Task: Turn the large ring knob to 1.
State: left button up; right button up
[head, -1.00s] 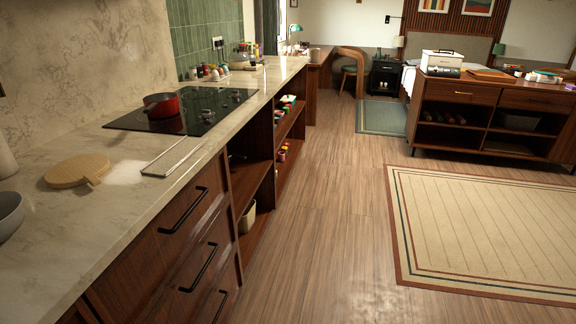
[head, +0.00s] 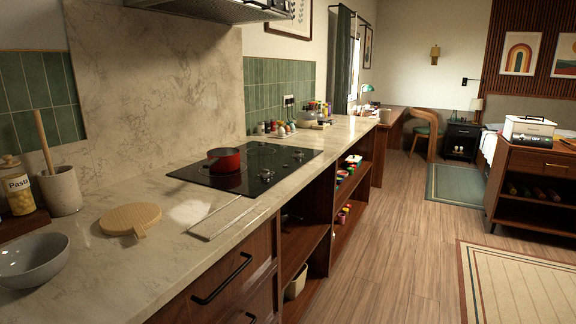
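The black glass cooktop (head: 236,184) is set into the marble counter. Small silver knobs stand on its right part, one nearer the front (head: 266,175) and another farther back (head: 298,155). They are too small for me to tell which is the large ring knob, or to read any marks or setting. A red pot (head: 223,160) with a dark inside sits on the left part of the cooktop. Neither of my grippers is in view.
On the counter (head: 150,262) are a grey bowl (head: 34,262), a round wooden board (head: 130,218), a flat tray (head: 222,216), a utensil crock (head: 60,190) and a pasta jar (head: 18,188). A range hood (head: 215,8) hangs above. Wooden floor (head: 385,270) is open at right.

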aim_at(265, 174)
jog(key=i+l+z, duration=0.55)
jog(key=i, duration=0.4)
